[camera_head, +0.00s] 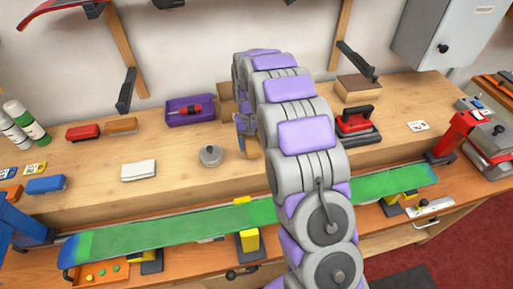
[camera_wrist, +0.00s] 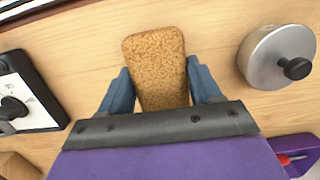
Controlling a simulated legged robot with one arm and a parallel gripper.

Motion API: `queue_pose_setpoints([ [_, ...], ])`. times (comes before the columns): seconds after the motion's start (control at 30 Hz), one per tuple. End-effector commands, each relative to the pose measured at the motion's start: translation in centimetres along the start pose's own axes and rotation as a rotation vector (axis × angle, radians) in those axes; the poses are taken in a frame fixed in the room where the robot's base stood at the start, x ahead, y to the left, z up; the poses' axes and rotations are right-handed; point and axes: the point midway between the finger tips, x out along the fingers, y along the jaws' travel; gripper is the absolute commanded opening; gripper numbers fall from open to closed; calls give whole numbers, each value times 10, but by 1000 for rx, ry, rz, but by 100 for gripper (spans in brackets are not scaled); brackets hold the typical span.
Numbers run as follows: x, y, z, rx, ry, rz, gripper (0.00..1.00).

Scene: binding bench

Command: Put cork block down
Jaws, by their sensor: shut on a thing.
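My gripper (camera_wrist: 158,92) is shut on the cork block (camera_wrist: 157,60), a speckled tan block with rounded corners, in the wrist view. A blue finger lies along each side of it, and its far end sticks out past them. In the head view my gripper (camera_head: 247,138) is over the bench, mostly hidden behind my arm, and only a small part of the cork block (camera_head: 252,153) shows. The wooden bench top (camera_wrist: 75,45) lies below the block. I cannot tell whether the block touches it.
A round metal tin with a black knob (camera_wrist: 279,57) is right of the block in the wrist view. A dark device with a dial (camera_wrist: 18,100) is on the left.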

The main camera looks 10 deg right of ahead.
Motion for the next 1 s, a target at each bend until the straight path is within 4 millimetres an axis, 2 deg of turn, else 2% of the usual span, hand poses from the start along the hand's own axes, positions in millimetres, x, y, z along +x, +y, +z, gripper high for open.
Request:
queue_pose_setpoints([
  [0.03,13,1,-1,-1,-5,-1,30],
  [0.13,27,11,-4,-2,-9,-10,30],
  [0.33,29,32,-4,-1,-6,-32,30],
  [0.43,29,32,-4,-2,-6,-32,30],
  [0.57,32,20,-4,-1,-8,-18,30],
  [0.6,32,16,-5,0,-8,-15,67],
  [0.73,33,6,-5,-1,-10,-5,80],
  [0.83,34,6,-5,-2,-10,-7,89],
  [1.0,34,15,-6,-1,-11,-20,89],
])
